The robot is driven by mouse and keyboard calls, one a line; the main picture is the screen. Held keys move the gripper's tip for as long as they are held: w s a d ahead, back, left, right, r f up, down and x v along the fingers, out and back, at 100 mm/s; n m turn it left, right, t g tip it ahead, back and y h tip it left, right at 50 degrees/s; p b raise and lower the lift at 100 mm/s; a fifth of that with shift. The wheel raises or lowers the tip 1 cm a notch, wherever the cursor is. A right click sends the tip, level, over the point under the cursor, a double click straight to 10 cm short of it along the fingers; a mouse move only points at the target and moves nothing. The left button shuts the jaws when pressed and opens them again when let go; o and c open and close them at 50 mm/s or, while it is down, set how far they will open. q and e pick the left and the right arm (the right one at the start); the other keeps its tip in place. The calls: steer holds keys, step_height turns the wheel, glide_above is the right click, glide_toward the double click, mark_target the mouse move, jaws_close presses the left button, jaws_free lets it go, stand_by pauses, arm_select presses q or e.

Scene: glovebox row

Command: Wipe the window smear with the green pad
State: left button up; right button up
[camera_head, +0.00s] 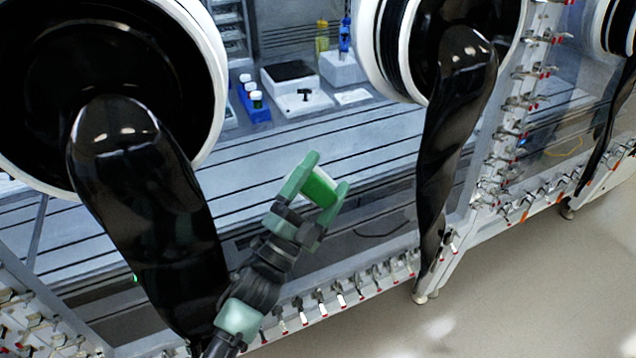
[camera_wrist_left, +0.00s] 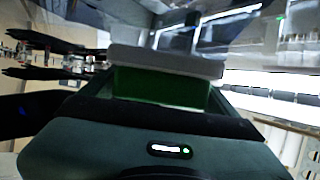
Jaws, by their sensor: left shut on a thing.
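My left gripper (camera_head: 325,177) is shut on the green pad (camera_head: 319,188), which sits between its two pale green fingers in front of the glovebox window (camera_head: 240,185). In the left wrist view the green pad (camera_wrist_left: 160,88) shows with a pale grey layer along its far side. I cannot tell whether the pad touches the window. I cannot make out a smear on the window in either view. My right gripper is in neither view.
Two black gloves (camera_head: 150,200) (camera_head: 452,130) hang from round white-rimmed ports on either side of my left gripper. A clamp-lined lower frame (camera_head: 340,300) runs below the window. Behind the window are a balance (camera_head: 297,92) and a blue vial rack (camera_head: 254,100). Open floor (camera_head: 500,290) lies at lower right.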

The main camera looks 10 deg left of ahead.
arm_select(q)
steer(key=shift+w+d+b, duration=0.95)
steer(key=shift+w+d, duration=1.05)
steer(key=shift+d, duration=0.9)
steer(key=shift+s+a+p, duration=0.3)
steer(key=shift+s+a, duration=0.25)
steer(key=shift+a, duration=0.25)
steer(key=shift+s+a+p, duration=0.35)
steer(key=shift+s+a, duration=0.15)
steer(key=shift+a, duration=0.25)
steer(key=shift+s+a+p, duration=0.3)
steer(key=shift+s+a, duration=0.25)
steer(key=shift+a, duration=0.25)
steer(key=s+a+p, duration=0.1)
steer(key=s+a, duration=0.4)
steer(key=a, duration=0.2)
steer(key=shift+a, duration=0.25)
steer(key=s+d+p, duration=0.1)
steer(key=s+d, duration=0.2)
steer(key=s, duration=0.2)
steer(key=shift+d+r+p, duration=0.2)
steer(key=shift+r+p, duration=0.1)
steer(key=shift+r, duration=0.05)
